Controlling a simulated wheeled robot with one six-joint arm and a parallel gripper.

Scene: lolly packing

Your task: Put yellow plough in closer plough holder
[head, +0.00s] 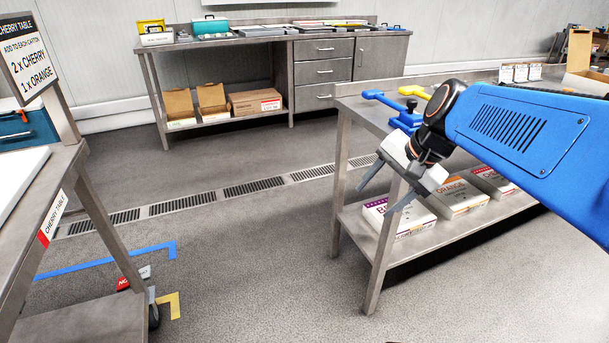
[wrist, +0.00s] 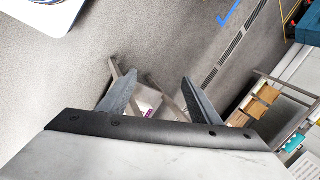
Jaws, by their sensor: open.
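A yellow piece (head: 414,91), which may be the yellow plough, lies on the steel table (head: 352,104) at right in the head view, partly hidden behind my arm. A blue piece (head: 378,97) with a long bar lies beside it at the table's left end. I cannot make out a plough holder for certain. My gripper (head: 373,202) is open and empty, pointing down in front of that table's left end. In the wrist view, the two fingers of my gripper (wrist: 160,77) stand apart with nothing between them.
White boxes (head: 400,218) lie on the table's lower shelf. A cherry table (head: 62,170) stands at left. A back bench (head: 258,36) holds trays and a yellow bin (head: 151,26). The floor (head: 240,240) between the tables is clear.

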